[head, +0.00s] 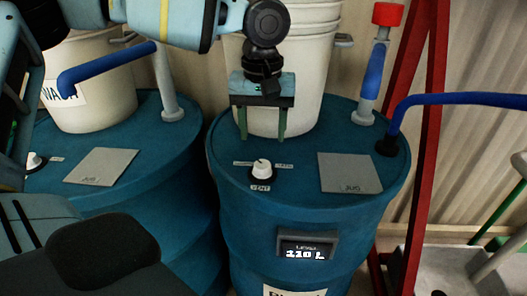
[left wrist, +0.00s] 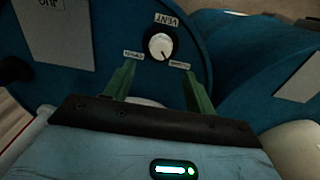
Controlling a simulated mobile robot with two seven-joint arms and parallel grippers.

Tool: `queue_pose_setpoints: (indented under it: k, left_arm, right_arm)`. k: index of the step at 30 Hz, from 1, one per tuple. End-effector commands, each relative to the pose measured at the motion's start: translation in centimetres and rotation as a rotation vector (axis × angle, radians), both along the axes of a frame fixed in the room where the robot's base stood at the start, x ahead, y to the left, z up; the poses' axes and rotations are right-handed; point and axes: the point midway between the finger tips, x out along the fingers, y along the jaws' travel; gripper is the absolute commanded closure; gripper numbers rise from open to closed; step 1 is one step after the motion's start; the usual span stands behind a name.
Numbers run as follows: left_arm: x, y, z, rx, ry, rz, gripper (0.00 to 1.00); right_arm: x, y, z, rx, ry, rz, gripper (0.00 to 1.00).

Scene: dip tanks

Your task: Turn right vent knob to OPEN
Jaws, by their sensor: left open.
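The right vent knob (head: 260,168) is a white knob on a dark base on top of the right blue drum (head: 230,186). A VENT label sits beside it, with a small label on either side that I cannot read surely. My left gripper (head: 263,137) points down just above and behind the knob, its two green fingers apart and empty. In the left wrist view the knob (left wrist: 159,46) lies just beyond and between the fingertips (left wrist: 158,68), not touched as far as I can tell. A dark pointer line on it slants toward the lower right there. My right gripper is not in view.
A JUG plate (head: 350,173) lies right of the knob. A white bucket (head: 300,105) stands behind. The left drum (head: 150,185) carries another white knob (head: 33,161). A display (head: 306,250) reads 110 L.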

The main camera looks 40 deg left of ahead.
Motion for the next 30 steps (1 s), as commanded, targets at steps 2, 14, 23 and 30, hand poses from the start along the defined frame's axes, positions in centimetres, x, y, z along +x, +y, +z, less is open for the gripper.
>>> queue_pose_setpoints:
  k: [2,14,23,30]
  left_arm:
    - [0.0,0.0,0.0,0.0,0.0,0.0,0.45]
    - [-0.1,0.1,-4.6,0.001,0.003,0.0,0.45]
    - [-0.1,0.1,-7.5,0.001,0.001,0.0,0.45]
    - [0.0,0.1,-7.8,0.001,-0.001,0.0,0.45]
  right_arm:
    - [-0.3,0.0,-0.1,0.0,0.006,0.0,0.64]
    - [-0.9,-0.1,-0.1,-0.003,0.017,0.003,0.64]
    - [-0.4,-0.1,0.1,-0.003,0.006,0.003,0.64]
    - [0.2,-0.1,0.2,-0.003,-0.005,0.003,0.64]
